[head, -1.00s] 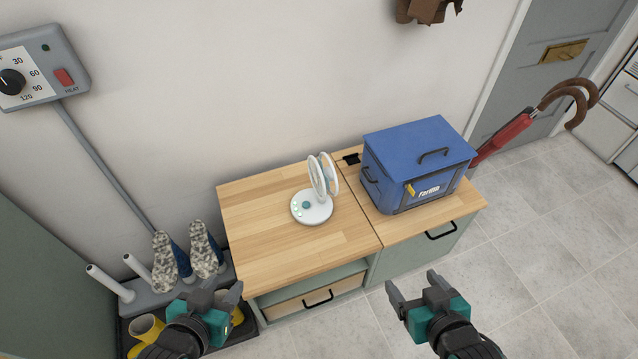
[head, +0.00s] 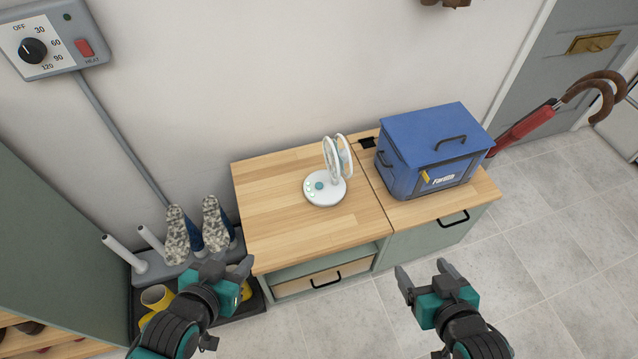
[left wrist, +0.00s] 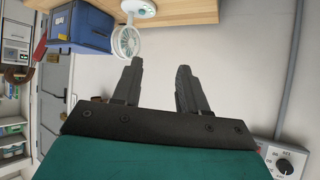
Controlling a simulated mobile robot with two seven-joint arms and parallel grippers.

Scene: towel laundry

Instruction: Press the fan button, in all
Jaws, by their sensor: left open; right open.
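A small white desk fan (head: 338,160) stands upright on the wooden cabinet top (head: 280,215). Its round base carries a teal button (head: 319,186) and several small greenish lights. My left gripper (head: 228,268) is open and empty, in front of the cabinet and to the left of the fan. My right gripper (head: 424,272) is open and empty, in front of the cabinet and to the right of the fan. Both are well apart from the fan. The left wrist view shows the fan (left wrist: 127,40) upside down, beyond the open left fingers (left wrist: 158,88).
A blue box (head: 430,145) stands right of the fan, with a red umbrella (head: 525,125) behind it. A boot rack (head: 165,265) with shoes is at the left. A heat timer (head: 45,45) hangs on the wall. The wooden top left of the fan is clear.

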